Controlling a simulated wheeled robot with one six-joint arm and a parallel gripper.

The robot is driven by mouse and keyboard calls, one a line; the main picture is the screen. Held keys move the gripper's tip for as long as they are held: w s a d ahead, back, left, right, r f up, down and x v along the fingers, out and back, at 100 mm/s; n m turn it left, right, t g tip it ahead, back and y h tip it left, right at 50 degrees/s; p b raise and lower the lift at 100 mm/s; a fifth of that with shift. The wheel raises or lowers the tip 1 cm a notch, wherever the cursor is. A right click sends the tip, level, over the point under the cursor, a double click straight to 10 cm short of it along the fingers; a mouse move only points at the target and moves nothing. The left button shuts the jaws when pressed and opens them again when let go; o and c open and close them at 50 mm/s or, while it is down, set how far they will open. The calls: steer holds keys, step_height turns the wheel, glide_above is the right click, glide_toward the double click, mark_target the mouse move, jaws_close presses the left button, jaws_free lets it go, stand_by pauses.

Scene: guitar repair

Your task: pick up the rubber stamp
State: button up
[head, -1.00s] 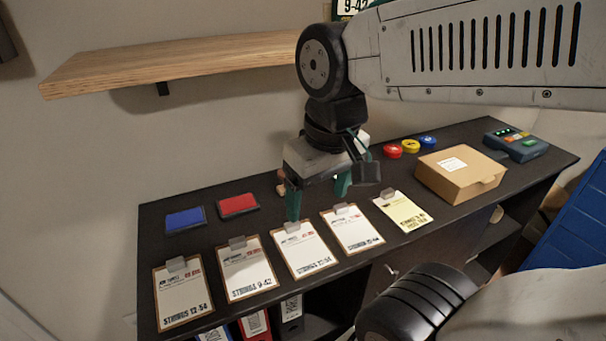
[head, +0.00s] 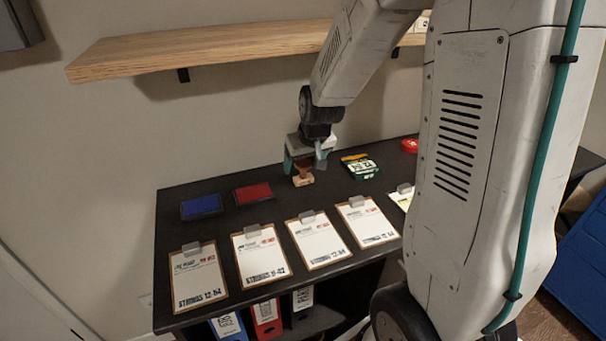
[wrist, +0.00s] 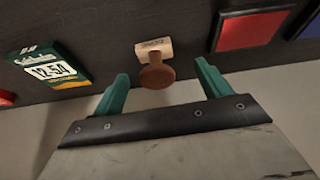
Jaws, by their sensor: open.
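The rubber stamp (head: 303,175) has a brown round handle and a pale wooden base. It stands on the dark counter, right of the red ink pad, in the head view. In the wrist view the stamp (wrist: 156,70) shows its round knob between and a little beyond the two green fingertips. My gripper (head: 305,165) is open and empty, just above and around the handle in the head view, and partly hides it. In the wrist view the gripper (wrist: 162,82) has a gap on both sides of the knob; I see no contact.
A red ink pad (head: 253,193) and a blue one (head: 201,206) lie left of the stamp. A green string pack (head: 362,168) lies to its right. Several clipboards (head: 197,272) line the counter's front. A wooden shelf (head: 200,54) hangs above on the wall.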

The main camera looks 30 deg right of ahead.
mark_target(304, 173)
steer(key=x, duration=0.6)
steer(key=shift+s+d, duration=0.2)
steer(key=shift+d, duration=0.15)
steer(key=shift+c, duration=0.3)
steer(key=c, duration=1)
